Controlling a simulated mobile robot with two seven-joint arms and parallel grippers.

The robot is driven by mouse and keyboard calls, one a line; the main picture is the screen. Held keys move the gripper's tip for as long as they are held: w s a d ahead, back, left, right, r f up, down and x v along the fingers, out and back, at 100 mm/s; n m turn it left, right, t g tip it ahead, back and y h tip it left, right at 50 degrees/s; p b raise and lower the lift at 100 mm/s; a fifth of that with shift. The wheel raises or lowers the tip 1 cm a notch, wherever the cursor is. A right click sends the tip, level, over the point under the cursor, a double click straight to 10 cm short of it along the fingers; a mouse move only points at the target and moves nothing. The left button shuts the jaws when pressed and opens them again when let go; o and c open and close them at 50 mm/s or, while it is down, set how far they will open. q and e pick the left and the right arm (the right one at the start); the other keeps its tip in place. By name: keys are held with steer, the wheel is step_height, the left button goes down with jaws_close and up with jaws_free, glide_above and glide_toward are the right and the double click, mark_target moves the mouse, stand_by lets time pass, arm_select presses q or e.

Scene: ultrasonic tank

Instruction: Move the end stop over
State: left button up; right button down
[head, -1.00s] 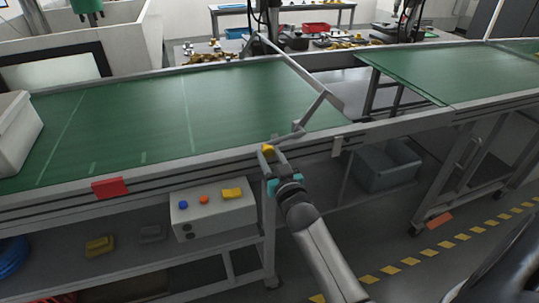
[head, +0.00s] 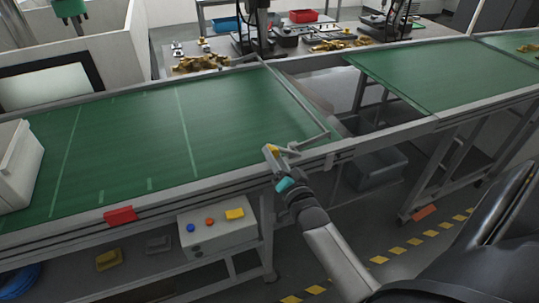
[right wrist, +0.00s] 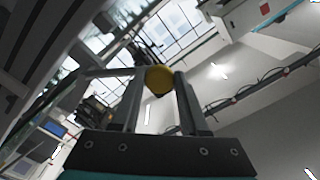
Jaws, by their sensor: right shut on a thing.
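The end stop (head: 299,103) is a thin grey bar lying across the green belt near its right end. Its near end bends back to a bracket at the front rail, with a yellow knob (head: 271,149). My right gripper (head: 274,157) is at the front rail, shut on the yellow knob. In the right wrist view, the round yellow knob (right wrist: 159,79) sits between the two fingers. The bar looks low, close to the belt surface; whether it touches is too small to tell. My left gripper is not in view.
The green conveyor belt (head: 130,140) is clear by the stop. A white box (head: 14,165) stands at its left. A gap separates it from a second belt (head: 470,75). A red block (head: 120,215) is on the front rail. A control box (head: 218,225) sits below.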

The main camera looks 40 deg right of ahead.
steer(key=shift+s+d+r+m+p, duration=0.15)
steer(key=shift+d+r+m+p, duration=0.55)
steer(key=shift+r+m, duration=0.3)
steer(key=shift+s+d+r+m+p, duration=0.15)
steer(key=shift+d+r+m+p, duration=0.25)
steer(key=shift+m, duration=0.4)
steer(key=shift+d, duration=0.15)
steer(key=shift+c, duration=2.2)
jaws_free()
steer(key=v, duration=1.5)
steer(key=shift+b, duration=0.35)
steer(key=shift+s+f, duration=0.1)
steer(key=shift+s, duration=0.05)
